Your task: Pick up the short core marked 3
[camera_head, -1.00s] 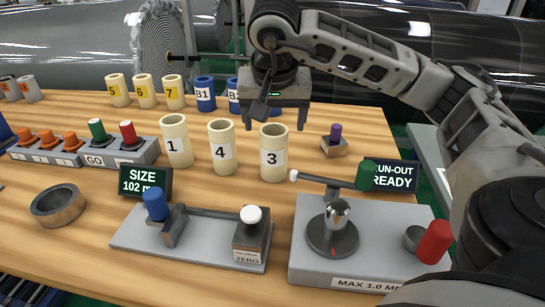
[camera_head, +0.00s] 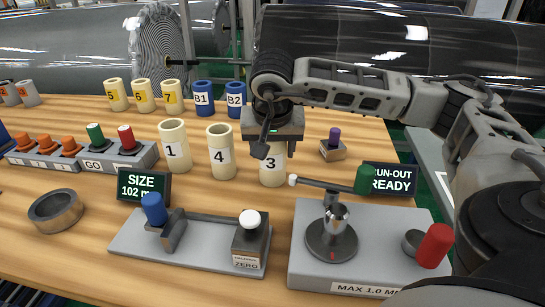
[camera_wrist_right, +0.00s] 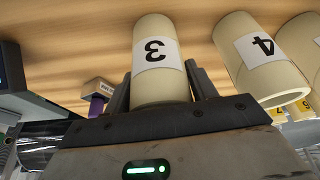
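The short core marked 3 (camera_head: 272,172) is a cream tube standing upright on the wooden table, to the right of cores 4 (camera_head: 221,152) and 1 (camera_head: 174,146). My right gripper (camera_head: 272,148) is down over its top, hiding the rim in the head view. In the right wrist view the core marked 3 (camera_wrist_right: 158,62) stands between the two dark fingers (camera_wrist_right: 160,85), one on each side. The fingers look spread about as wide as the core, and I cannot tell whether they touch it. My left gripper is not in view.
A run-out gauge (camera_head: 345,245) with a green-knobbed lever stands in front of core 3. A small block with a purple knob (camera_head: 333,146) is to its right. Blue cores (camera_head: 204,97) and yellow-labelled cores (camera_head: 143,95) stand behind.

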